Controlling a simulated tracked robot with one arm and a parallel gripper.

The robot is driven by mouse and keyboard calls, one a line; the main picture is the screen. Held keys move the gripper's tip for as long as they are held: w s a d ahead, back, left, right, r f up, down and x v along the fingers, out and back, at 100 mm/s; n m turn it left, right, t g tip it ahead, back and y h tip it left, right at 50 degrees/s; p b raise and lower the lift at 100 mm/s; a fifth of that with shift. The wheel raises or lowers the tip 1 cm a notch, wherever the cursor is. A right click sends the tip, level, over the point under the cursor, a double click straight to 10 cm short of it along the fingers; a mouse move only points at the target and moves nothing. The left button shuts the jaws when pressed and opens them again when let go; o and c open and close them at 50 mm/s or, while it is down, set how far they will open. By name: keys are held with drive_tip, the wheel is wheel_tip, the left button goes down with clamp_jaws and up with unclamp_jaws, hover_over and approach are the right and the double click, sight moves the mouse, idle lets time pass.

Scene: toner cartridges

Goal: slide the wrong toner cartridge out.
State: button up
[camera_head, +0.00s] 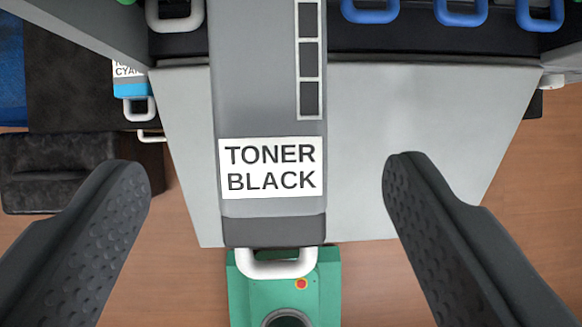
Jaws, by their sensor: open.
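A long grey toner cartridge (268,105) labelled TONER BLACK sticks far out over a light grey panel, in the middle of the head view. It has a dark end with a white loop handle (276,263). My gripper (268,180) is open, with one dark dimpled finger on each side of the cartridge and clear gaps between. A second cartridge (132,90), with a blue band and a partly hidden label that seems to read CYAN, lies lower at the left. The far end of the black cartridge is out of frame.
A dark slot row at the top shows a white handle (175,16) and several blue handles (461,12). The light grey panel (430,130) lies beneath the cartridge. A green object (330,292) with a red button stands below on the wooden floor. A dark block (55,170) is at left.

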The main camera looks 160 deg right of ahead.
sight(279, 277)
drive_tip(key=shift+b+x, duration=0.5)
drive_tip(key=shift+x, duration=4.3)
drive_tip(key=c, duration=1.5)
clamp_jaws()
drive_tip(key=shift+s, duration=0.1)
drive_tip(key=shift+s+r+b, duration=0.2)
drive_tip(key=shift+s+b, duration=1.55)
drive_tip(key=shift+s, duration=4.4)
drive_tip(key=shift+s, duration=0.15)
drive_tip(key=shift+s+r, duration=0.35)
drive_tip(key=shift+s, duration=0.45)
drive_tip(key=shift+s+r, duration=0.3)
drive_tip(key=shift+s, duration=0.45)
drive_tip(key=shift+s+r, duration=0.35)
drive_tip(key=shift+s, duration=0.45)
